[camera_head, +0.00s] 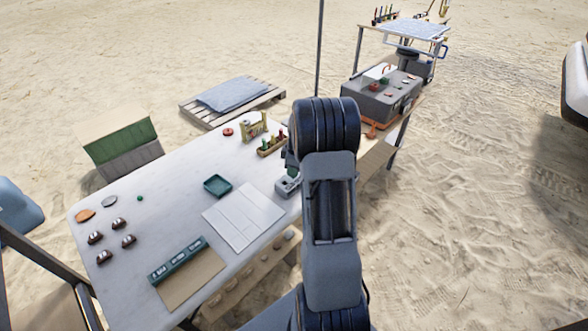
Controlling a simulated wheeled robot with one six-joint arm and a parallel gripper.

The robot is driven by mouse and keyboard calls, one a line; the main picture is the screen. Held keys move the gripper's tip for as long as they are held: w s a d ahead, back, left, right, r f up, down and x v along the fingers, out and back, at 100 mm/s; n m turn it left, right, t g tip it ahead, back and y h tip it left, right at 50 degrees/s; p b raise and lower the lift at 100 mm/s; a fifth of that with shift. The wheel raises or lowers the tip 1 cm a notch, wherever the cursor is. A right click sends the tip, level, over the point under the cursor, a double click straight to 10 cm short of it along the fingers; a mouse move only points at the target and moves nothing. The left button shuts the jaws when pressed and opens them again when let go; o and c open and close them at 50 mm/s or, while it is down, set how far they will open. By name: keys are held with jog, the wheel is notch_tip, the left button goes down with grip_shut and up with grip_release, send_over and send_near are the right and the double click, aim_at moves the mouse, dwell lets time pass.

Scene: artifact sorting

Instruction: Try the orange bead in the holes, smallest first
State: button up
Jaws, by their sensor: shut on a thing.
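My arm covers the right middle of the table. The end of my gripper (288,186) shows partly beside it, low near the table's right edge. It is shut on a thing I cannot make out. I cannot pick out the orange bead anywhere. A teal strip (178,260) with several pale marked spots lies at the near end of the table, along a tan mat (193,281). A small yellowish stand (253,128) is at the far end. I cannot tell which piece has the holes.
The pale table (170,190) holds a teal tray (217,185), white panels (243,214), a wooden rack (272,145) with coloured pegs, a green bead (140,198), an orange-brown disc (85,215), a red disc (228,131) and several dark domed pieces.

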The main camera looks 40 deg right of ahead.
jog(key=o, duration=1.2)
jog(key=shift+r, duration=0.15)
jog(key=shift+r+p, duration=1.9)
jog(key=shift+r, duration=0.95)
